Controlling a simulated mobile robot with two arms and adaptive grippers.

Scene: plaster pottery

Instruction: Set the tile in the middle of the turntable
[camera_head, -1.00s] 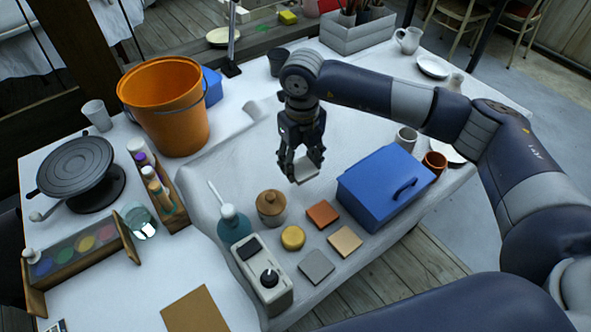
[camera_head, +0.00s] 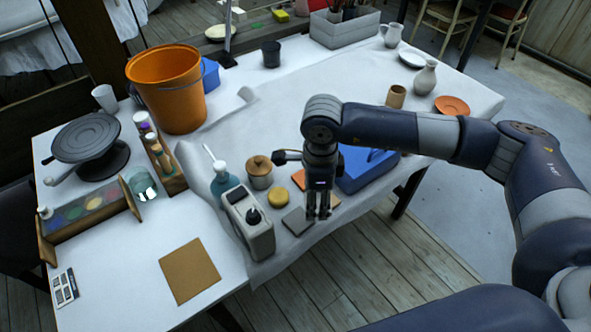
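The turntable (camera_head: 86,137) is a dark grey round wheel on a stand at the left of the table, and its top looks bare. A grey tile (camera_head: 297,222) lies flat near the table's front edge. A terracotta tile (camera_head: 301,180) is partly hidden behind my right gripper. A tan tile (camera_head: 335,199) shows only as a small part beside the fingers. My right gripper (camera_head: 319,215) points down over the tan tile's spot, just right of the grey tile. Its fingers are seen nearly edge-on, so their opening and any contact are unclear. My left gripper is out of view.
A white control box (camera_head: 250,226), a blue bottle (camera_head: 223,182), a lidded jar (camera_head: 259,172) and a yellow sponge (camera_head: 278,197) stand left of the gripper. An orange bucket (camera_head: 168,90) and bottle rack (camera_head: 165,165) stand near the turntable.

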